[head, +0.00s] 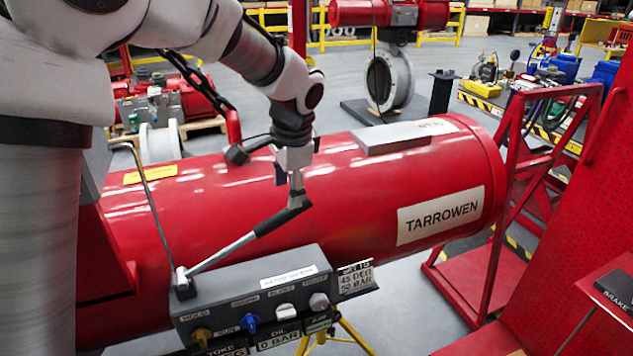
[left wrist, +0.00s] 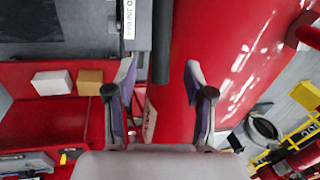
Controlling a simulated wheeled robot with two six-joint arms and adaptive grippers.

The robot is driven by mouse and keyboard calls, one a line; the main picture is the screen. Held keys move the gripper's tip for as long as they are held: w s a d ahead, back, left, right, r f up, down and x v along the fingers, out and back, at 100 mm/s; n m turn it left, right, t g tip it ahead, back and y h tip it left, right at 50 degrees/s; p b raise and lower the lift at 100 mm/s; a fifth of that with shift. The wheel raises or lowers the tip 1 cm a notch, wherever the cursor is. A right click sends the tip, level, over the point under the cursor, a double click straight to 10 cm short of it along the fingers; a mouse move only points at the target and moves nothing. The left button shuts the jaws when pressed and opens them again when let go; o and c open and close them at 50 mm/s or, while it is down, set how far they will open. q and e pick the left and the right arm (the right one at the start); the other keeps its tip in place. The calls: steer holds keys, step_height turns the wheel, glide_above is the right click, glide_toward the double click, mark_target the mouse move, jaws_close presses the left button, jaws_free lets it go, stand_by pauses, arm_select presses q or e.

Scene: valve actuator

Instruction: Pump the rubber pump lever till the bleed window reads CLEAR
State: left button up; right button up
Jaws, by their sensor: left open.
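The pump lever is a metal rod (head: 222,252) rising to the right from the grey control box (head: 255,290), with a black rubber grip (head: 280,219) at its upper end. My left gripper (head: 297,190) is at the grip's upper end. In the left wrist view the left gripper (left wrist: 160,75) is open, with the dark grip (left wrist: 160,45) between its fingers and gaps on both sides. I cannot read the bleed window; a lower plate shows "0 BAR" (head: 335,340). My right gripper is out of view.
The red TARROWEN cylinder (head: 400,175) lies close behind the lever and box. A bent metal rod (head: 150,190) stands left of the lever. A red frame (head: 500,240) stands at right. Clear grey floor (head: 425,300) lies right of the box.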

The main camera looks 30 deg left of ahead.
mark_target(289, 220)
arm_select(q)
steer(key=w+f, duration=0.3)
steer(key=shift+a, duration=0.1)
steer(key=s+f, duration=0.1)
steer(key=s+a+f+p, duration=0.1)
steer(key=f, duration=0.1)
steer(key=shift+s+f, duration=0.1)
steer(key=shift+s, duration=0.1)
steer(key=shift+w+a+f, duration=0.15)
steer(key=shift+w+f, duration=0.75)
steer(key=shift+f, duration=0.2)
steer(key=shift+s+r, duration=0.2)
steer(key=shift+s, duration=0.2)
jaws_close()
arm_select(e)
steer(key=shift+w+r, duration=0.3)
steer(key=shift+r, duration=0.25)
